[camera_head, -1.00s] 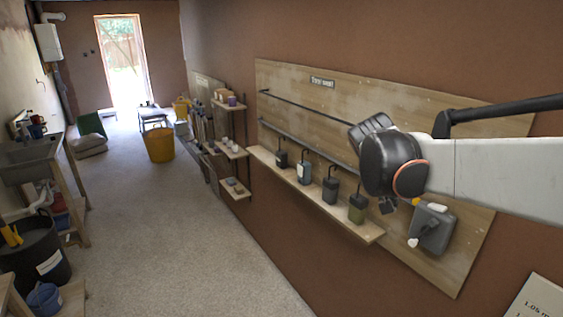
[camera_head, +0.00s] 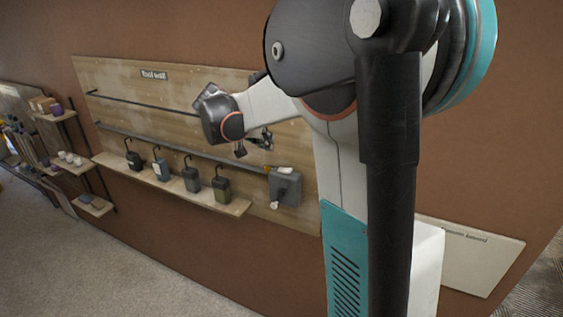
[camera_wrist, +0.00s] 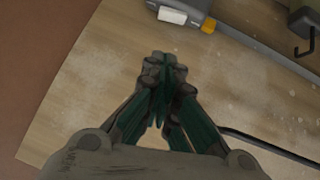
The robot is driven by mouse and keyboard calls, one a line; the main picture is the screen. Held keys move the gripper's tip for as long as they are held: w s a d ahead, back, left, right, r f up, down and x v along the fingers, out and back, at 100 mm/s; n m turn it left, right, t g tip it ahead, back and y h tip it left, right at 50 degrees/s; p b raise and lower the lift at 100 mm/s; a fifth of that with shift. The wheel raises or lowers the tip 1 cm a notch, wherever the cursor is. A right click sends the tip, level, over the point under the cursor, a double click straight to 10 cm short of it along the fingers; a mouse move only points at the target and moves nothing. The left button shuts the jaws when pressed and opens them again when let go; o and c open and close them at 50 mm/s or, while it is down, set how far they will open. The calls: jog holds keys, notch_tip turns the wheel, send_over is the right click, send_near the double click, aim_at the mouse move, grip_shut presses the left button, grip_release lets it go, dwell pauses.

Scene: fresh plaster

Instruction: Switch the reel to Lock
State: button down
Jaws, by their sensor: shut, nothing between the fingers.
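The reel is a grey box (camera_head: 285,187) mounted on the wooden tool-wall board. It has a white knob at its lower left and orange and white pieces on top. In the wrist view a white piece (camera_wrist: 172,16) and a yellow piece (camera_wrist: 208,27) show at the top edge, with the grey body mostly cut off. My gripper (camera_wrist: 163,65) is shut and empty, its fingertips together in front of bare board. It is apart from the reel. In the head view my arm partly hides the gripper, above and left of the reel. The switch's setting cannot be read.
A narrow shelf (camera_head: 150,185) left of the reel holds several dark canisters with hooks, one olive (camera_head: 222,188). A dark rail (camera_head: 170,143) crosses the board. A pale panel (camera_head: 470,255) is at the right. Floor (camera_head: 110,265) is clear at lower left.

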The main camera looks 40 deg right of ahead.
send_over(285, 170)
jog(key=a, duration=0.2)
notch_tip(285, 170, down, 7)
jog(key=shift+w+r+b, duration=0.1)
jog(key=shift+r+b, duration=0.1)
jog(key=shift+b, duration=0.1)
jog(key=shift+d+f, duration=0.2)
jog(key=shift+f, duration=0.45)
jog(key=shift+d+f, duration=0.15)
jog(key=shift+f, duration=0.45)
jog(key=shift+s+f, duration=0.35)
jog(key=shift+f, duration=0.5)
